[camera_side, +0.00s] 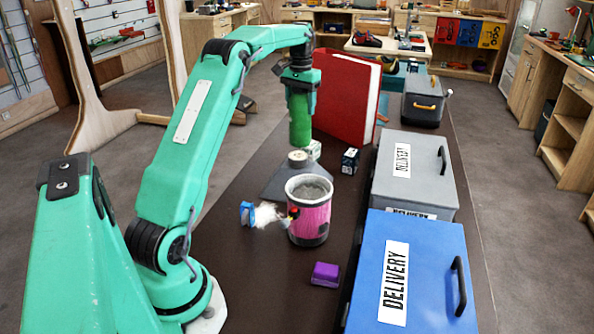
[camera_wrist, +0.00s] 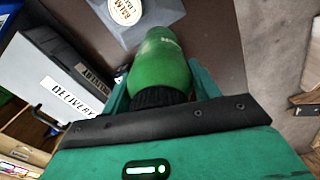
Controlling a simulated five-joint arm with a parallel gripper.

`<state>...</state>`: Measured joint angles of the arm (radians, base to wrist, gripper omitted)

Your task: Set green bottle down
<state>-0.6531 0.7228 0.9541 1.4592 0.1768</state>
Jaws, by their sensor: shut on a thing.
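The green bottle (camera_side: 299,118) hangs upright below my gripper (camera_side: 299,78) in the side view, above the dark table. My gripper is shut on the bottle near its black neck or cap. In the wrist view the green bottle (camera_wrist: 160,60) points away from the camera, with my gripper's fingers (camera_wrist: 160,88) on either side of its black end. In the side view, the bottle's lower end appears just above and behind a round pale-topped item (camera_side: 298,158) on a grey plate. I cannot tell whether the bottle touches anything below.
A pink pot (camera_side: 310,222), a blue brush (camera_side: 247,213), a purple block (camera_side: 325,274) and a small dark box (camera_side: 349,161) stand on the table (camera_side: 265,290). A large red book (camera_side: 345,98) stands behind. Grey (camera_side: 425,185) and blue (camera_side: 430,250) delivery boxes line the right.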

